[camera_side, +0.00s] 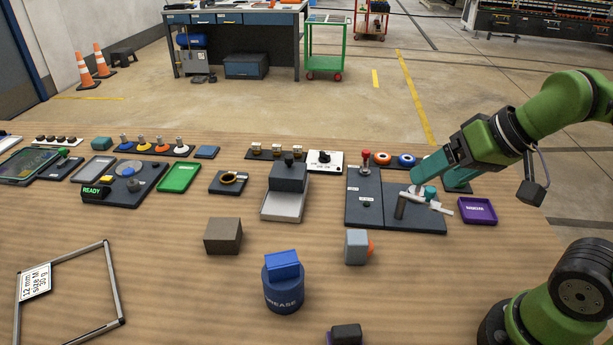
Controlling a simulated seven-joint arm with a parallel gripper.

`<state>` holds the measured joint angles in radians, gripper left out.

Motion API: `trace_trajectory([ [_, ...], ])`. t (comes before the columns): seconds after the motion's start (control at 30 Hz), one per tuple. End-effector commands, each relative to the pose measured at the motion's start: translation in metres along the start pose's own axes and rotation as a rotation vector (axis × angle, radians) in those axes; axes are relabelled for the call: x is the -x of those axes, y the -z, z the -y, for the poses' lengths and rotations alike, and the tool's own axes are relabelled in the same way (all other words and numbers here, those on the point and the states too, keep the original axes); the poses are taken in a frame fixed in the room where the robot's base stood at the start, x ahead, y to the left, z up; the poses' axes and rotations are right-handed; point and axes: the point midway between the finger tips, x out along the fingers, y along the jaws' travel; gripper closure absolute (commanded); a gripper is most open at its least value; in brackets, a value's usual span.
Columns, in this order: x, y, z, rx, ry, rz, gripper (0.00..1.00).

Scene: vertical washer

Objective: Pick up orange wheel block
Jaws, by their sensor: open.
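A grey block with an orange round part on its right face (357,247) stands on the wooden table, right of centre; it looks like the orange wheel block. My gripper (433,182) is at the right, above and behind the block and apart from it. Its two teal fingers are spread, with nothing seen between them. Whether the fingers touch the fixture cannot be told.
A brown block (223,236) and a blue grease pot (283,287) stand left of the grey block. A purple tray (478,211) lies at the right. A grey press-like device (287,188) stands behind. Orange and blue rings sit at the back. Bare table surrounds the grey block.

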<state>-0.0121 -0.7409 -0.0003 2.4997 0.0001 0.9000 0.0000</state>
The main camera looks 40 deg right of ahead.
Motion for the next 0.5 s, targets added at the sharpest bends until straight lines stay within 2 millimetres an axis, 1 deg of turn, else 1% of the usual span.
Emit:
trace_trajectory([
  [0.07,-0.01,-0.004,0.003,0.011,-0.003,0.048,0.21],
  [0.17,-0.026,-0.001,0.01,0.013,-0.017,0.13,0.21],
  [0.23,-0.041,0.002,0.017,-0.074,-0.052,0.205,0.21],
  [0.33,-0.065,0.009,0.025,-0.306,-0.151,0.294,0.21],
  [0.5,-0.099,0.016,0.033,-0.742,-0.365,0.329,0.21],
])
